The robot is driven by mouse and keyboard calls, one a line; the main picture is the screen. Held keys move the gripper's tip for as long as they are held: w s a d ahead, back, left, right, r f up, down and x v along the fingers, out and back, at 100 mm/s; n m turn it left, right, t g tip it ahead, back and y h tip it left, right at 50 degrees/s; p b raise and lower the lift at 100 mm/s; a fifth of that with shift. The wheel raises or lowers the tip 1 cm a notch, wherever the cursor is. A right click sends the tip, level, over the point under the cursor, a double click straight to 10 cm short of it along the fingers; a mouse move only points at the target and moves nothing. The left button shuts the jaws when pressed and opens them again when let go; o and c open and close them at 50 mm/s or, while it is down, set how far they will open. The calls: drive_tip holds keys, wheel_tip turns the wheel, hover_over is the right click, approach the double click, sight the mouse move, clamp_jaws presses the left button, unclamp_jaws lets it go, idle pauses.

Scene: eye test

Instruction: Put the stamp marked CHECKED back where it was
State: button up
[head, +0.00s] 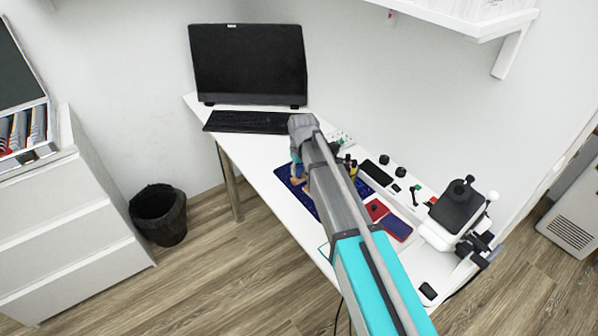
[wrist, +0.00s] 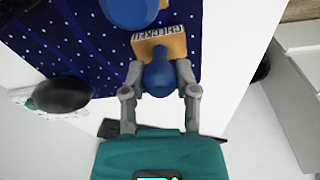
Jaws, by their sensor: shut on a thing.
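The stamp marked CHECKED (wrist: 160,48) has a wooden block with dark lettering and a blue knob handle (wrist: 158,78). In the wrist view my gripper (wrist: 162,72) is shut on it, with one finger on each side. The stamp is over the dark blue dotted mat (wrist: 60,35); I cannot tell whether it touches it. A second stamp with a blue knob (wrist: 130,10) is just beyond it, partly cut off by the picture's top edge. In the head view my arm hides most of the gripper above the blue mat (head: 284,172).
A red pad (head: 376,209) and a dark blue pad (head: 397,229) lie right of my arm. A black-and-white device (head: 460,208) stands at the table's right end. A monitor (head: 248,62) and keyboard (head: 248,122) are at the back. A dark round object (wrist: 62,95) is left of my gripper.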

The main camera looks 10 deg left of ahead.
sight(301, 181)
drive_tip(key=shift+f, duration=0.1)
drive_tip(key=o, duration=0.9)
wheel_tip(301, 181, up, 12)
drive_tip(key=s+p, duration=0.1)
drive_tip(key=p, duration=1.1)
drive_tip(key=shift+d, duration=0.45)
idle(0.3)
